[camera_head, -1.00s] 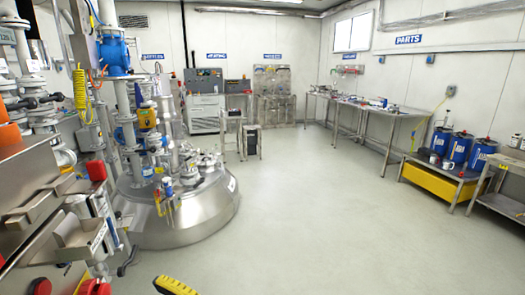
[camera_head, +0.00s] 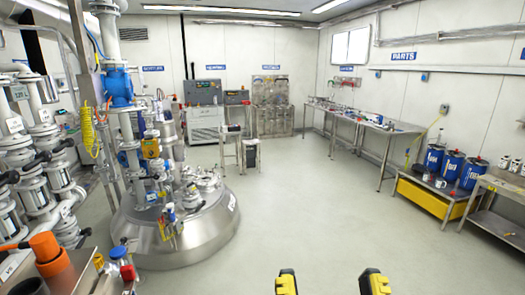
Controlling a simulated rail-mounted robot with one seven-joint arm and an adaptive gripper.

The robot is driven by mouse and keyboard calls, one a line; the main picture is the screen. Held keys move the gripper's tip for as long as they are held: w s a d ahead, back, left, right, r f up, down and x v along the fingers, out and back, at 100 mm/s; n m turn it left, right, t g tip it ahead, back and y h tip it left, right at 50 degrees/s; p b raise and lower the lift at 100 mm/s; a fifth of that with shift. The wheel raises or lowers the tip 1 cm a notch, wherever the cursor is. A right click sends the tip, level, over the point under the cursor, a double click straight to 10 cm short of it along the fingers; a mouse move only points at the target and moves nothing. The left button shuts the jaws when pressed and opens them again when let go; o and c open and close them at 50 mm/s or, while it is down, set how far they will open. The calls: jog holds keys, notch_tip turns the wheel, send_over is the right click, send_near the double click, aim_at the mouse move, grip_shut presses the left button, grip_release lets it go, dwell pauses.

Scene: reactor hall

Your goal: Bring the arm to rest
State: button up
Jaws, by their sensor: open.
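My gripper (camera_head: 331,283) shows at the bottom edge of the head view, right of centre. Its two yellow and black fingers stand well apart with only bare floor between them. It is open and empty, and it touches nothing that I can see. The rest of my arm is below the picture and hidden.
A steel reactor vessel (camera_head: 185,243) with pipes and valves stands at the left. Steel benches (camera_head: 385,150) line the right, with blue drums (camera_head: 452,166) over a yellow bin (camera_head: 425,197). The middle floor (camera_head: 300,205) is clear.

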notch_tip(320, 180, up, 20)
jog(key=p, duration=1.7)
jog(key=shift+r, duration=0.25)
